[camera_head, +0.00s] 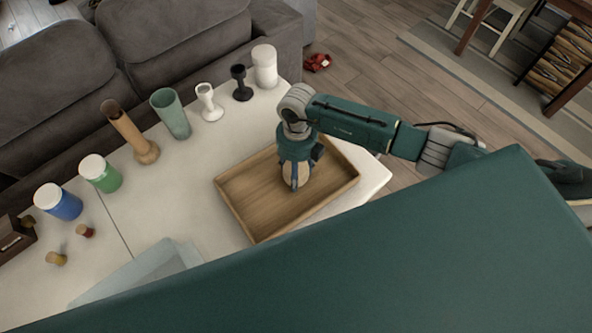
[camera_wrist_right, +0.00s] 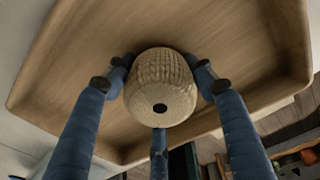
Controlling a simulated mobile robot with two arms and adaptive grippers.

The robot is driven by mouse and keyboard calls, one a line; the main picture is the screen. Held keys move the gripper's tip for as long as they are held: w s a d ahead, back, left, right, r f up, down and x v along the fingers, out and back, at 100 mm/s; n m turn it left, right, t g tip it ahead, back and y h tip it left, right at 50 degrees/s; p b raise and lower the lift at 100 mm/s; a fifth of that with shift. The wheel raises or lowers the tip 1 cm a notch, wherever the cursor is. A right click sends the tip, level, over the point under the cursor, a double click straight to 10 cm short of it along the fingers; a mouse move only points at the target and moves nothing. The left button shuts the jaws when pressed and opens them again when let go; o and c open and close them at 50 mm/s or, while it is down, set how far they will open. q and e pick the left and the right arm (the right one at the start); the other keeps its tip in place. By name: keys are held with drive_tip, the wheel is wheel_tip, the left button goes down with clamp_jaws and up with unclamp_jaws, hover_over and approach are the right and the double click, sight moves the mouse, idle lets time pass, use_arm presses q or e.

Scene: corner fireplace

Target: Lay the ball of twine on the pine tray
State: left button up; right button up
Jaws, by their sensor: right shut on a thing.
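The ball of twine (camera_wrist_right: 160,85) is a beige, woven-looking ball with a dark hole, seen in the right wrist view between the fingers. My right gripper (camera_head: 297,183) is shut on it, with fingers on several sides. In the head view the gripper points down over the pine tray (camera_head: 243,221), a shallow rectangular wooden tray on the white table; the ball (camera_head: 300,181) shows partly there between the fingers. The tray also shows in the right wrist view (camera_wrist_right: 75,75) behind the ball. I cannot tell whether the ball touches the tray floor. My left gripper is not in view.
A grey sofa (camera_head: 180,45) is behind. The tray looks otherwise empty.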

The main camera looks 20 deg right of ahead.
drive_tip(key=shift+f, duration=0.2)
drive_tip(key=o, duration=1.2)
drive_tip(key=shift+r, duration=0.1)
drive_tip(key=shift+r, duration=0.25)
drive_tip(key=shift+w+r, duration=0.1)
drive_tip(key=shift+r, duration=0.25)
drive_tip(key=r, duration=0.3)
drive_tip(key=r+b, duration=0.1)
drive_tip(key=r, duration=0.3)
drive_tip(key=r+b, duration=0.1)
drive_tip(key=r, duration=0.3)
drive_tip(key=shift+w+d, duration=0.3)
